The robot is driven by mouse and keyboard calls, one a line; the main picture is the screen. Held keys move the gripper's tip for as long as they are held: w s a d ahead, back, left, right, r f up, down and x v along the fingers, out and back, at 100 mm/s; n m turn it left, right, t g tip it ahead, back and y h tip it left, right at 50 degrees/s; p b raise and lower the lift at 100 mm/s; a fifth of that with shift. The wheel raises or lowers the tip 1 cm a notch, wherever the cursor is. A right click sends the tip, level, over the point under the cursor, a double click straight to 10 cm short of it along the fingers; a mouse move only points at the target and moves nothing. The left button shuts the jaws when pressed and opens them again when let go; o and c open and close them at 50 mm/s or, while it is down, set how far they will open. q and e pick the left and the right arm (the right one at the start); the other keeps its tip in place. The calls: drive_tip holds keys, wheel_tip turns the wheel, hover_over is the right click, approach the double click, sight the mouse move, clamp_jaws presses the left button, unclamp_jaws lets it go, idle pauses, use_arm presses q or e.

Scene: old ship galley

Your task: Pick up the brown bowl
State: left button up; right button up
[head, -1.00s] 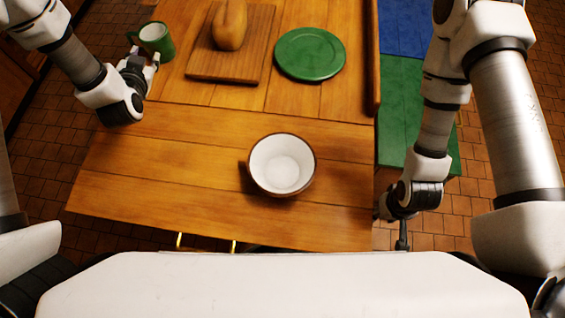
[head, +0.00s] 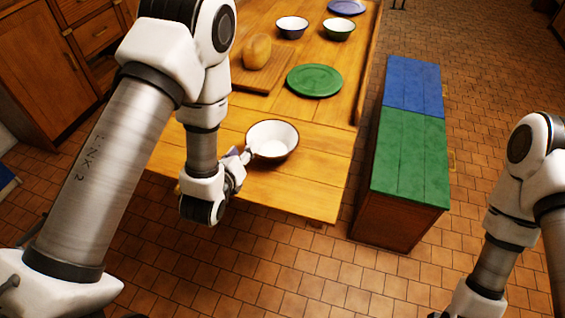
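The brown bowl (head: 272,140), white inside with a dark brown rim, is upright at the front part of the wooden table (head: 310,197). It appears to rest on the tabletop. My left gripper (head: 245,156) is at the bowl's near-left rim, with its fingertips at or very close to the wall. The fingers are small and partly hidden by the wrist, so I cannot tell whether they have closed on the rim. My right arm is at the lower right, away from the table, and its gripper is out of the picture.
Behind the bowl are a green plate (head: 314,80) and a loaf (head: 257,52) on a cutting board (head: 246,79). Farther back stand a blue bowl (head: 291,27), a green bowl (head: 338,29) and a blue plate (head: 346,7). A blue-and-green-topped cabinet (head: 411,150) stands to the right.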

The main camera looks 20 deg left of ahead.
sight(250, 137)
use_arm(q)
drive_tip(key=p+x, duration=0.1)
drive_tip(key=x, duration=0.7)
drive_tip(key=shift+a+f, duration=0.1)
drive_tip(key=shift+w+a+f, duration=0.15)
clamp_jaws()
